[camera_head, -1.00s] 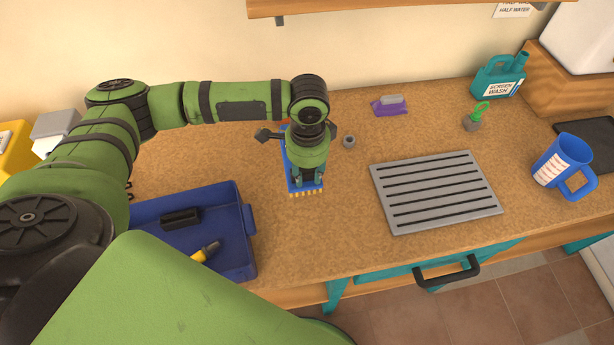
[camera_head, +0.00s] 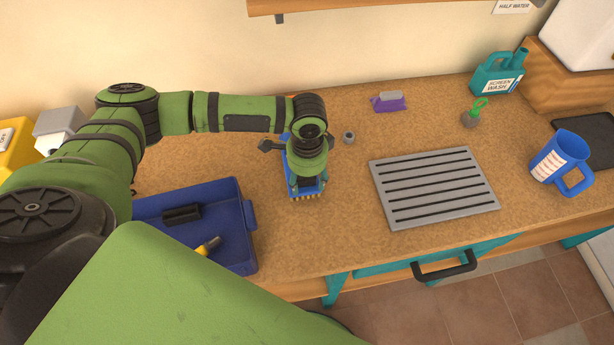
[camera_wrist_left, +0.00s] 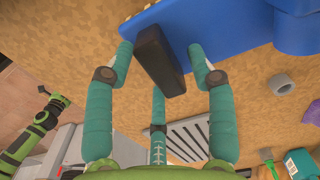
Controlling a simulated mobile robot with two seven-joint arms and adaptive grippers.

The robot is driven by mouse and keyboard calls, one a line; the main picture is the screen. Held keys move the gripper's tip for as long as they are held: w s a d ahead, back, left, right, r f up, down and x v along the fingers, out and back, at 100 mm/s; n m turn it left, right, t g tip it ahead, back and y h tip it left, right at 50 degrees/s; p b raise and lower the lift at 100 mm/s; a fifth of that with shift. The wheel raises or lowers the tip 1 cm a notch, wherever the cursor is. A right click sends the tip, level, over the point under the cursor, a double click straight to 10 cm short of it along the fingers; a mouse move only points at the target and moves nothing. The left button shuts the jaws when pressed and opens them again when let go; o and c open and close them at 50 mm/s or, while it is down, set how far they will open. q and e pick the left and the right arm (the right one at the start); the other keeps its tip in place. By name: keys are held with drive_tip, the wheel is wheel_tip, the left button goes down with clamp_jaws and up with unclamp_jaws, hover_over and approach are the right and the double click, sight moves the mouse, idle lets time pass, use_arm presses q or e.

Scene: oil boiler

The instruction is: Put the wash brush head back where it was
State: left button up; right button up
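The wash brush head (camera_head: 308,190) is blue with pale bristles along its front edge. It is on the worktop to the right of the blue tray, mostly hidden under my left gripper. My left gripper (camera_head: 306,182) points down over it. In the left wrist view, the brush head (camera_wrist_left: 225,25) fills the top, with a black grip block (camera_wrist_left: 160,60) on it. The fingers of my left gripper (camera_wrist_left: 160,50) stand apart on either side of the block, with small gaps showing. My right gripper is not in view.
The blue tray (camera_head: 247,245) holds a black piece and a yellow-handled tool. A grey slotted grate (camera_head: 435,188) lies to the right. A small grey ring (camera_head: 349,137) and purple scraper (camera_head: 388,102) lie behind. A blue jug (camera_head: 560,160) stands far right. Worktop around the brush is clear.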

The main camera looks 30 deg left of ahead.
use_arm(q)
wheel_tip(320, 180, up, 12)
drive_tip(key=b, duration=0.1)
drive_tip(key=shift+r+b, duration=0.15)
drive_tip(key=shift+b, duration=0.2)
idle(0.5)
